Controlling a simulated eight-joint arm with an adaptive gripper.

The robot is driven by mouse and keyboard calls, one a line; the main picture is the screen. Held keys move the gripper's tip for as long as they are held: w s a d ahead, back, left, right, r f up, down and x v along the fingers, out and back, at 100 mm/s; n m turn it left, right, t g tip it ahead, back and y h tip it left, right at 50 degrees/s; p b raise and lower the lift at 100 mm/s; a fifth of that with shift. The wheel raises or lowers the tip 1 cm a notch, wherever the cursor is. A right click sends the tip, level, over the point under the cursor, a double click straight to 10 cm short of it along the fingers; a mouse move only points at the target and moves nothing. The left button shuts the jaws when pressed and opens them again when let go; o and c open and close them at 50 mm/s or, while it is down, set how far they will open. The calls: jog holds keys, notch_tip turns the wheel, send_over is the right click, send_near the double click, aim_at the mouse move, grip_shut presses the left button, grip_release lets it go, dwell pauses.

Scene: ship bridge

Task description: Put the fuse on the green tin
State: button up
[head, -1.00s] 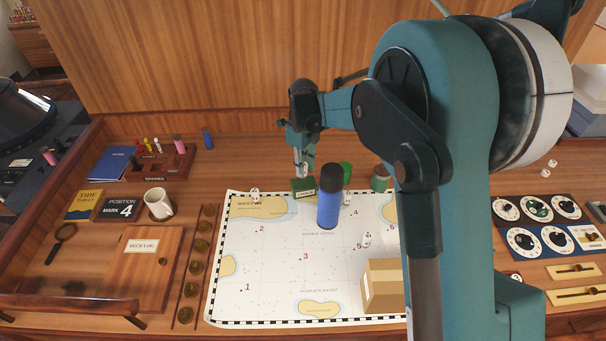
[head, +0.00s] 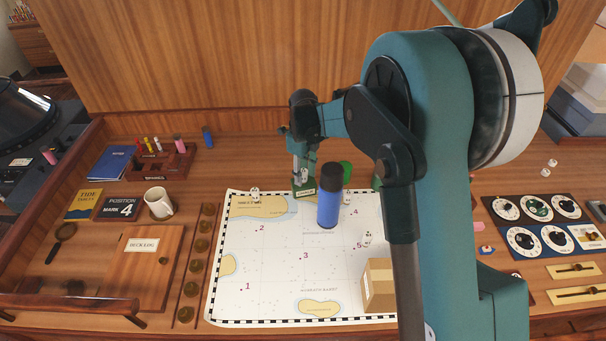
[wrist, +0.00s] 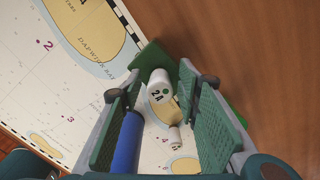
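The green tin (head: 304,193) stands at the top edge of the chart, with a pale label on its front. The white fuse (wrist: 159,92), marked 2A with a green dot, is between my fingers over the tin. In the wrist view the tin (wrist: 229,102) shows partly behind my right finger. My gripper (head: 303,172) points down at the tin. In the wrist view its two green-padded fingers (wrist: 161,85) stand apart, one on each side of the fuse, with a narrow gap visible. The fuse's lower end is hard to see, so contact with the tin is unclear.
A tall blue cylinder (head: 328,205) with a black top stands close to the right of the tin. A green round object (head: 346,169) is behind it. A cardboard box (head: 379,285) and small white pieces (head: 367,238) are on the chart (head: 270,270). The chart's left part is clear.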

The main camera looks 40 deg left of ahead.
aim_at(303, 170)
jog(key=shift+r, duration=0.15)
notch_tip(303, 170, up, 12)
jog(key=shift+b, duration=0.3)
dwell(0.6)
dwell(0.6)
dwell(0.3)
